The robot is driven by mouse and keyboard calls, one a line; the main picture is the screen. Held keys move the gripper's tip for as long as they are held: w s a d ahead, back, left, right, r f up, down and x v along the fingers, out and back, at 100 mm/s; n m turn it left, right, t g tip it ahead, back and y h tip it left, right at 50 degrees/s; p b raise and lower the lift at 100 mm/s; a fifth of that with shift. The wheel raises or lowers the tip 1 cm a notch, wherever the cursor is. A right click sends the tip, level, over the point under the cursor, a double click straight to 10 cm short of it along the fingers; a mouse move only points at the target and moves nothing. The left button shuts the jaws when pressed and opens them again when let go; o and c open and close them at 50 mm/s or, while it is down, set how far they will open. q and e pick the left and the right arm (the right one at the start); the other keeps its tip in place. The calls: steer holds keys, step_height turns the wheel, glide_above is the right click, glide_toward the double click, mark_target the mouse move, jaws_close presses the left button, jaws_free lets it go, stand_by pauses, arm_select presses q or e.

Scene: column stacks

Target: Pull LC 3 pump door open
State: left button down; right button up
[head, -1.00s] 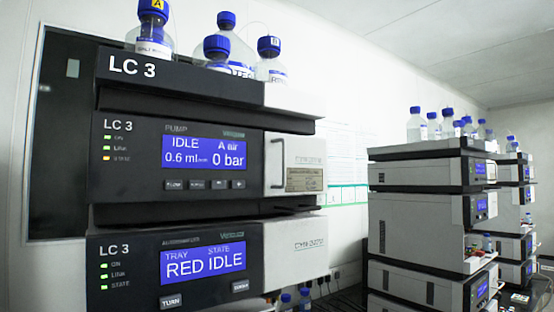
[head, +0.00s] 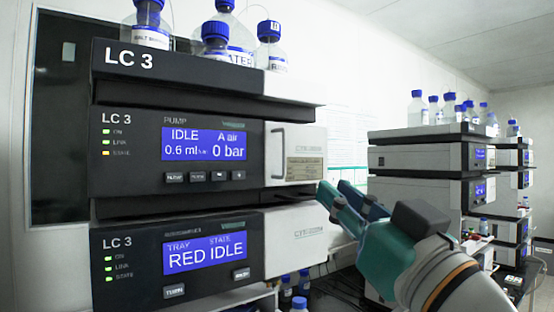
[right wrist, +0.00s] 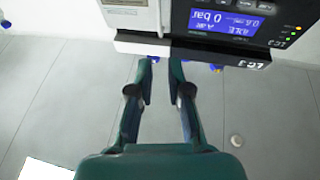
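The LC 3 pump (head: 220,178) is the unit in the left stack with a blue display reading IDLE, 0.6 ml and 0 bar. Its white door panel (head: 308,140) is at the right, closed, with an upright handle (head: 278,150) on its left side. My right gripper (head: 325,193) is at the lower right of the door, apart from the handle. In the right wrist view its two green fingers (right wrist: 161,62) are spread with nothing between them. The pump (right wrist: 225,22) appears upside down there, beyond the fingertips. My left gripper is not in view.
The LC 3 autosampler (head: 180,260) sits below the pump. Blue-capped bottles (head: 268,48) stand on top of the stack. A second instrument stack (head: 415,190) stands farther back on the right. More bottles (head: 286,292) are low beside the autosampler.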

mark_target(285, 152)
steer(key=p+x, duration=0.4)
steer(key=x, duration=1.2)
steer(key=shift+w+f, duration=0.15)
steer(key=shift+w, duration=0.1)
jaws_close()
